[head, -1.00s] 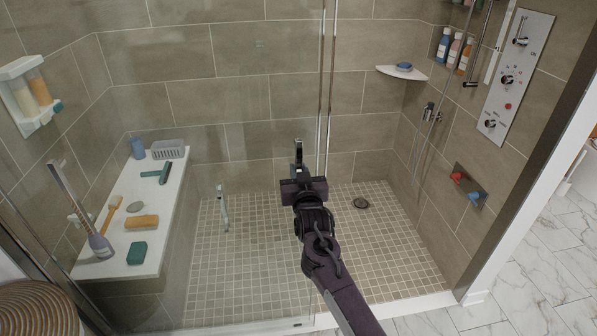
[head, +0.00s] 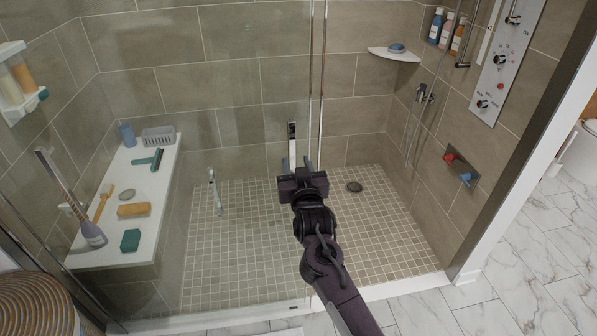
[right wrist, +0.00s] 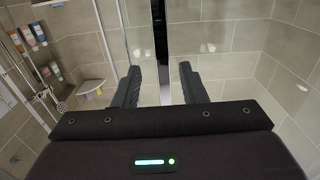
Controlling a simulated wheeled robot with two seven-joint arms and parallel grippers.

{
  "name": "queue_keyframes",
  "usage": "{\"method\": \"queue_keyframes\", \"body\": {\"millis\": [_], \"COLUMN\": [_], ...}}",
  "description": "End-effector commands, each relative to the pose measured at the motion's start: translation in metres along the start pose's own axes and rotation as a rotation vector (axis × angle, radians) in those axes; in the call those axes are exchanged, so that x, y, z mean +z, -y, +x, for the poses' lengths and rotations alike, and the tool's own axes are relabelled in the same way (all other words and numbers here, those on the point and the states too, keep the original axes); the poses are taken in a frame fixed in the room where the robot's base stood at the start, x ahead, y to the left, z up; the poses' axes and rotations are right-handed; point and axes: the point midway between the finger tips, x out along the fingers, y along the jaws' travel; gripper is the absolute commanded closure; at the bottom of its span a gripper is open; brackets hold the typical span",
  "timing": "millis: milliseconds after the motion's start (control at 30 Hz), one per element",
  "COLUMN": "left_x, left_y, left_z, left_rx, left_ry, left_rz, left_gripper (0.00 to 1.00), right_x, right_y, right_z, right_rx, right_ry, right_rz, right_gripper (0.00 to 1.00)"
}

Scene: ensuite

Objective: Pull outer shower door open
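The outer glass shower door has chrome vertical edge strips (head: 317,90) near the middle of the head view. A vertical chrome bar with a dark upper part, which looks like its handle (head: 292,143), stands just beyond my right gripper (head: 301,168). In the right wrist view, my right gripper (right wrist: 160,78) is open, its two dark fingers well apart. The vertical bar (right wrist: 159,30) shows in the gap between them, touching neither finger as far as I can see. How far it reaches between the fingers is hard to judge. My left gripper is out of view.
A second vertical handle (head: 215,190) shows farther left. A white bench (head: 120,200) with bath items stands at the left. The corner shelf (head: 393,54) and shower panel (head: 497,65) are at the right. Marble floor (head: 530,270) is clear at the right front.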

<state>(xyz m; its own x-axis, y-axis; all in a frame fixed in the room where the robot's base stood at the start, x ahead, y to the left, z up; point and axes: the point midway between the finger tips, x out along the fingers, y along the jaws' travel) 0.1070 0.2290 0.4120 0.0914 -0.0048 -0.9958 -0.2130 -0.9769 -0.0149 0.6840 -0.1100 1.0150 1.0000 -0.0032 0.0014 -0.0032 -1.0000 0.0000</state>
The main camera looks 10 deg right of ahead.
Motion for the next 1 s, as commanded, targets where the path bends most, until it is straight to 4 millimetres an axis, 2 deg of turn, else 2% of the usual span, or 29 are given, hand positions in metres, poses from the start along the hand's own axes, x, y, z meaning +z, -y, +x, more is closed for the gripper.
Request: {"method": "queue_keyframes", "body": {"millis": [100, 200, 667, 733, 767, 867, 967, 1000], "left_x": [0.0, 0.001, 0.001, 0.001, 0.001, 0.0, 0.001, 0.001], "left_y": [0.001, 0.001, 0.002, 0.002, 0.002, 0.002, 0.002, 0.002], "left_z": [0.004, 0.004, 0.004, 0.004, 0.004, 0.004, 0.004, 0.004], "left_rx": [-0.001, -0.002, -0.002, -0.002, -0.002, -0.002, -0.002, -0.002], "left_ry": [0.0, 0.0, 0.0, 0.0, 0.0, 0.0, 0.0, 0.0], "left_rz": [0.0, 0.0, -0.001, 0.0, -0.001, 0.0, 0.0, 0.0], "left_gripper": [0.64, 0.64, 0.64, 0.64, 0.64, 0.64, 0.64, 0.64], "right_x": [0.002, 0.001, 0.0, 0.005, 0.011, 0.048, 0.111, 0.141], "right_y": [-0.001, -0.001, -0.001, -0.001, -0.001, -0.001, -0.001, -0.003], "right_z": [-0.015, -0.021, -0.023, -0.023, -0.023, -0.026, -0.036, -0.044], "right_rx": [0.001, 0.001, 0.001, 0.0, -0.002, -0.011, -0.029, -0.037], "right_ry": [0.0, 0.0, 0.0, 0.009, 0.018, 0.081, 0.188, 0.24], "right_rz": [0.0, 0.0, -0.001, -0.003, -0.006, -0.024, -0.053, -0.066], "right_gripper": [0.62, 0.62, 0.62, 0.62, 0.62, 0.62, 0.62, 0.62]}}
